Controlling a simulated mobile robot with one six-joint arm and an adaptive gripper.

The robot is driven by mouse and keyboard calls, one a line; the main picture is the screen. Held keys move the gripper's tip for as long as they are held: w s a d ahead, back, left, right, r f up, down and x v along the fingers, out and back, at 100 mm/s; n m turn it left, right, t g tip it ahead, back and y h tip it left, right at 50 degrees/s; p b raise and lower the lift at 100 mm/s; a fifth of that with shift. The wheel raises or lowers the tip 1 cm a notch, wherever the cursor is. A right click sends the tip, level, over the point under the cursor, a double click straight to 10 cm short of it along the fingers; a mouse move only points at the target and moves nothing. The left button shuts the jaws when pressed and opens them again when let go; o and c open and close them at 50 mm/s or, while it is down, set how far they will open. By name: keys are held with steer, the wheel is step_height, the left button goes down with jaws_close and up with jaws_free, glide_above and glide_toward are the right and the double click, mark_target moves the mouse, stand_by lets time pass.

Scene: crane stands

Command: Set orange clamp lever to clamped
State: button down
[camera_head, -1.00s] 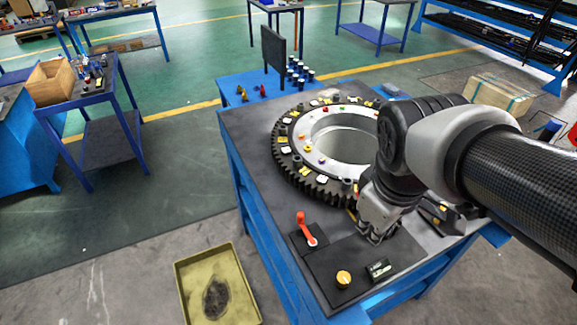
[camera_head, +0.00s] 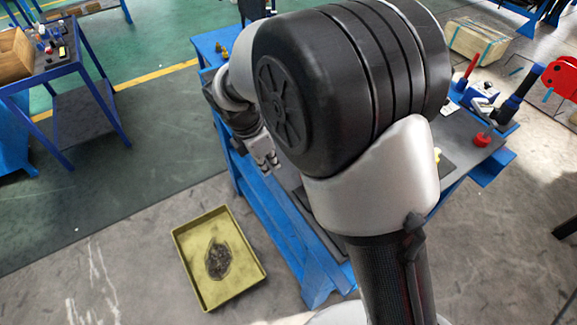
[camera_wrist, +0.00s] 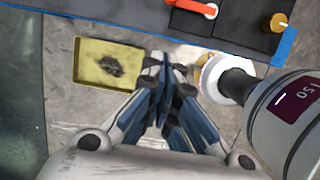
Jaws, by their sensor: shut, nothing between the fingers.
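The orange clamp lever (camera_wrist: 192,6) shows at the top edge of the wrist view, on a dark plate on the table. Its round pale end is at the right and part of it is cut off. In the head view my arm hides the lever. My gripper (camera_head: 268,164) is shut and empty, off the left edge of the table in the head view. In the wrist view its fingers (camera_wrist: 160,72) are together, apart from the lever, with floor behind them.
A yellow knob (camera_wrist: 274,23) sits right of the lever. The blue-framed table (camera_head: 315,285) is largely covered by my arm. A yellow tray (camera_head: 192,276) lies on the floor beside it and also shows in the wrist view (camera_wrist: 82,72).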

steer(key=b+x, duration=0.1)
steer(key=x, duration=0.2)
steer(key=w+d+b+x, duration=0.1)
steer(key=b+x, duration=0.1)
steer(key=x, duration=0.2)
steer(key=d+b+x, duration=0.1)
steer(key=x, duration=0.2)
steer(key=shift+w+d, duration=0.15)
steer(key=shift+w, duration=0.1)
steer(key=shift+w+d+b, duration=0.35)
steer(key=shift+d, duration=0.15)
